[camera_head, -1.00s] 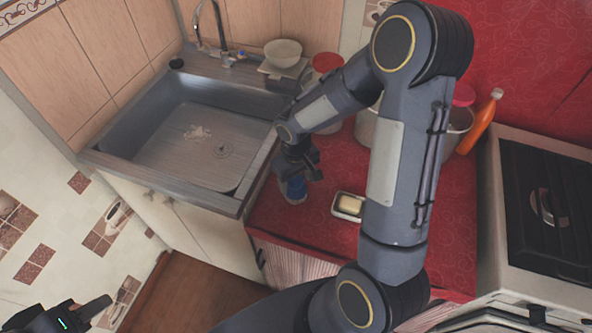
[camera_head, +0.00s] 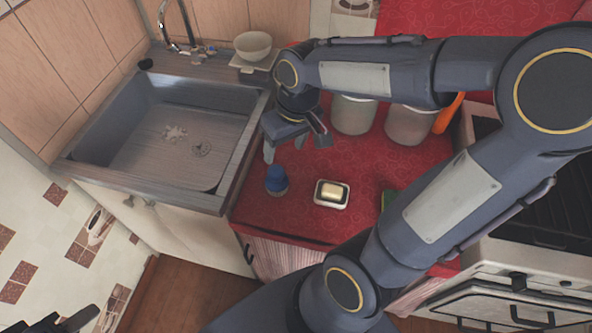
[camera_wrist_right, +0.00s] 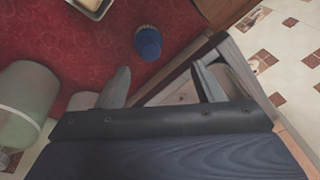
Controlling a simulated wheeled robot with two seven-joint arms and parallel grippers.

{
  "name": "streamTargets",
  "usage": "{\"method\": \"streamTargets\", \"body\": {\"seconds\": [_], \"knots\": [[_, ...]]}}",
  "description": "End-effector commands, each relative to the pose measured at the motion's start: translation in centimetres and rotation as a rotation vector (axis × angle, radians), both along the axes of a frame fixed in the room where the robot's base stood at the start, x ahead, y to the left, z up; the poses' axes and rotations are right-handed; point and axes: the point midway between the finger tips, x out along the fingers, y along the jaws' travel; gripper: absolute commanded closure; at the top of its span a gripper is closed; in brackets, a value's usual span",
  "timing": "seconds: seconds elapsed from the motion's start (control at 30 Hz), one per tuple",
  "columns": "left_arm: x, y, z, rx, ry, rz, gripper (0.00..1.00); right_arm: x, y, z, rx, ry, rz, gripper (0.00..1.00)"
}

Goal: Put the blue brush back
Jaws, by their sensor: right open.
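The blue brush (camera_head: 276,180) stands on the red counter, near the sink's right edge. It also shows in the right wrist view (camera_wrist_right: 148,42), beyond the fingertips and apart from them. My right gripper (camera_head: 285,150) is open and empty, above the counter behind the brush in the head view; its two fingers (camera_wrist_right: 162,75) show spread in the wrist view. My left gripper (camera_head: 72,322) is partly cut off at the bottom left corner, far from the brush, and its jaws cannot be made out.
A soap dish (camera_head: 331,194) with yellow soap lies right of the brush. The steel sink (camera_head: 232,165) is to the left, with a white bowl (camera_head: 253,45) behind it. A stove (camera_head: 520,212) is at right.

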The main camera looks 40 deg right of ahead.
Motion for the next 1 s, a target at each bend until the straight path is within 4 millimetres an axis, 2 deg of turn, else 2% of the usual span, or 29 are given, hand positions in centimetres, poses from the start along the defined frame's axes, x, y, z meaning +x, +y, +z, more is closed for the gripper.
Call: {"method": "streamTargets", "body": {"seconds": [0.03,0.1,0.2,0.33,0.53,1.0], "knots": [[0.0,0.0,0.0,0.000,0.000,0.000,0.64,-2.0,0.2,1.1,0.037,-0.053,-0.028,0.39],[0.0,0.0,0.0,0.000,0.000,0.000,0.64,-4.5,0.8,2.0,0.090,-0.114,-0.059,0.39],[0.0,0.0,0.0,0.000,0.000,0.000,0.64,-7.4,1.8,2.7,0.157,-0.198,-0.096,0.39],[0.0,0.0,0.0,0.000,0.000,0.000,0.64,-9.9,3.0,2.8,0.219,-0.280,-0.129,0.39],[0.0,0.0,0.0,0.000,0.000,0.000,0.64,-11.2,3.8,2.7,0.256,-0.329,-0.146,0.39],[0.0,0.0,0.0,0.000,0.000,0.000,0.64,-11.2,3.8,2.7,0.256,-0.329,-0.146,0.39]]}}
